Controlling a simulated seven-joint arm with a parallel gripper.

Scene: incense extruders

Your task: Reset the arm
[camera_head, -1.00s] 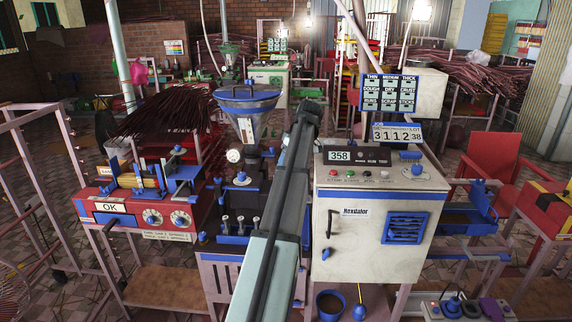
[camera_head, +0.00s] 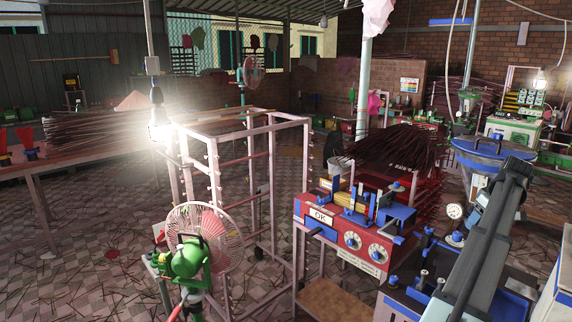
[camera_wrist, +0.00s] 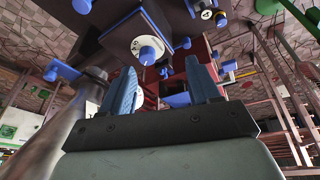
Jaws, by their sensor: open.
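My gripper (camera_wrist: 161,88) shows in the wrist view as two separate blue fingers with an open gap and nothing between them. Beyond the fingers are a white dial with a blue knob (camera_wrist: 147,51) and blue and red machine parts; whether the fingers touch any of them is unclear, but they look apart. In the head view my grey arm runs up the right side, in front of the machine with the metal funnel (camera_head: 492,151). My gripper cannot be made out in that view.
A red machine marked OK (camera_head: 322,215), with dials, stands left of my arm. A white pressure gauge (camera_head: 454,211) is close beside the arm. A pink rack (camera_head: 213,160) and a green-and-pink fan (camera_head: 190,258) stand left.

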